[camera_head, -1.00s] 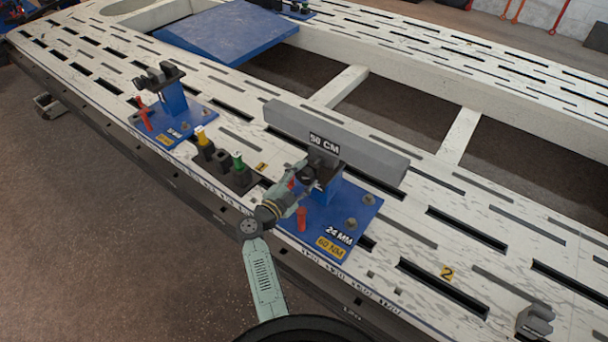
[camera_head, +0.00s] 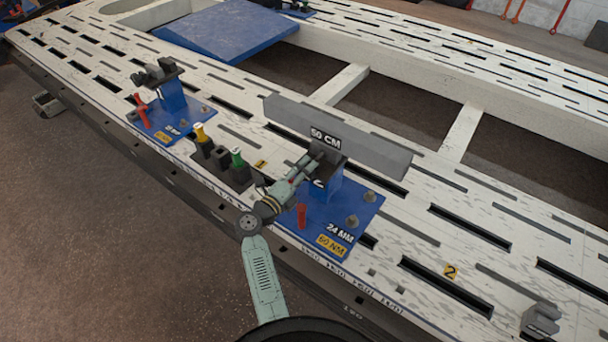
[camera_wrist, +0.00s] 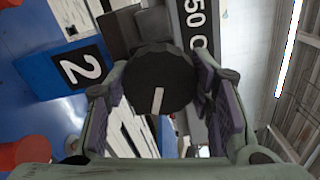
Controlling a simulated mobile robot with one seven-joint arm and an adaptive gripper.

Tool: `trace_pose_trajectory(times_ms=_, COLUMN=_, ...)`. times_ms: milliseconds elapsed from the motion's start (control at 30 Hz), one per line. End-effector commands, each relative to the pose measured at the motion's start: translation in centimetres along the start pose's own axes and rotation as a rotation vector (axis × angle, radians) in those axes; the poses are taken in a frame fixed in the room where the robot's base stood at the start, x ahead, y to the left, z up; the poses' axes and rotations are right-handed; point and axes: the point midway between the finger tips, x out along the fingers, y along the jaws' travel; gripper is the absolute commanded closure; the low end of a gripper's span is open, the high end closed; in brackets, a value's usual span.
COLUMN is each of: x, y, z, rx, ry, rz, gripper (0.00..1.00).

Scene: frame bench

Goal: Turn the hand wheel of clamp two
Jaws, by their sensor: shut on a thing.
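Clamp two (camera_head: 322,186) stands on a blue base plate (camera_head: 365,215) on the bench and carries a long grey bar (camera_head: 385,154) marked 50 CM. The wrist view shows its blue block with a white 2 (camera_wrist: 70,75). Its hand wheel (camera_wrist: 150,80) is a dark round disc with a pale line running toward the lower edge. My gripper (camera_wrist: 158,88) has one finger on each side of the wheel and is shut on it. In the head view my gripper (camera_head: 306,168) hides most of the wheel.
A red upright handle (camera_head: 301,216) stands on the plate close to my gripper. Black holders with a yellow-topped (camera_head: 200,133) and a green-topped tool (camera_head: 237,158) stand to the left. Another clamp (camera_head: 172,95) is farther left.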

Motion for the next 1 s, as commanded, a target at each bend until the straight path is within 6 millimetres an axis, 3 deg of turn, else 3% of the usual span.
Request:
trace_pose_trajectory(times_ms=600, x=0.02, y=0.24, z=-0.01, rx=0.584, ry=-0.002, rz=-0.001, gripper=0.79)
trace_pose_trajectory(times_ms=1000, x=0.02, y=0.09, z=0.04, rx=0.851, ry=-0.003, rz=0.000, gripper=0.79)
